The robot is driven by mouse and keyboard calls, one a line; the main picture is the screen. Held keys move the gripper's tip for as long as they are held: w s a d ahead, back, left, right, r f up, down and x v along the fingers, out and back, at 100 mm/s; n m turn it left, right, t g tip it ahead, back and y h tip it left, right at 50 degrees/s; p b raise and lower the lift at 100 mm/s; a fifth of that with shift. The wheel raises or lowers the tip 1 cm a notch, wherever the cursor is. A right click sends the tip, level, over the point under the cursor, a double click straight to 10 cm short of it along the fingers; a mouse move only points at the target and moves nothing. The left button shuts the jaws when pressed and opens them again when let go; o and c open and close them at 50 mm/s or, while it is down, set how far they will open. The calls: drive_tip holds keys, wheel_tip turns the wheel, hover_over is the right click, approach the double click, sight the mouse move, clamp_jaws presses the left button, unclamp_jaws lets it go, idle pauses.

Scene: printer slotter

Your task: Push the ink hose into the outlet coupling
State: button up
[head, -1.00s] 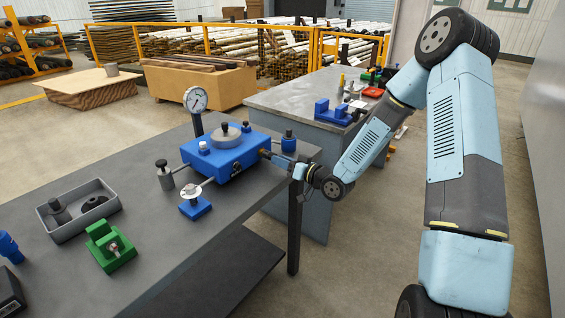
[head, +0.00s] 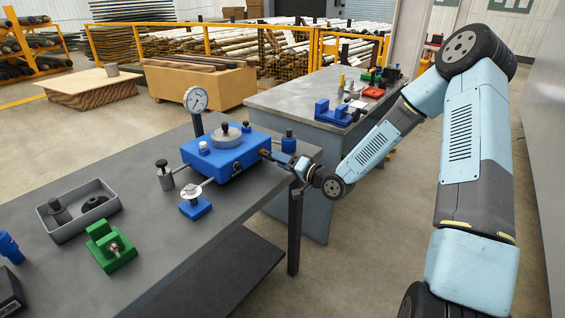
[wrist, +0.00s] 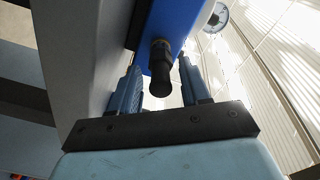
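The blue printer unit (head: 223,155) stands on the dark bench, with a grey round knob on top. A short dark cylindrical fitting (wrist: 160,57), seemingly the outlet coupling, juts from its side toward my gripper. In the head view the fitting looks brownish (head: 263,153). My gripper (head: 281,160) is at that side of the unit. In the wrist view my gripper (wrist: 161,75) has its fingers apart, one either side of the fitting's line, with no object clearly clamped between them. A black cylinder shows close to the right finger. I cannot make out the ink hose separately.
A blue block with a black-topped post (head: 289,141) stands just behind my gripper. A dial gauge (head: 196,100) rises behind the unit. A grey tray (head: 76,228) and a green fixture (head: 109,247) are at left. A second bench (head: 290,103) stands behind.

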drive_tip(key=shift+o, duration=1)
drive_tip(key=shift+d, duration=0.1)
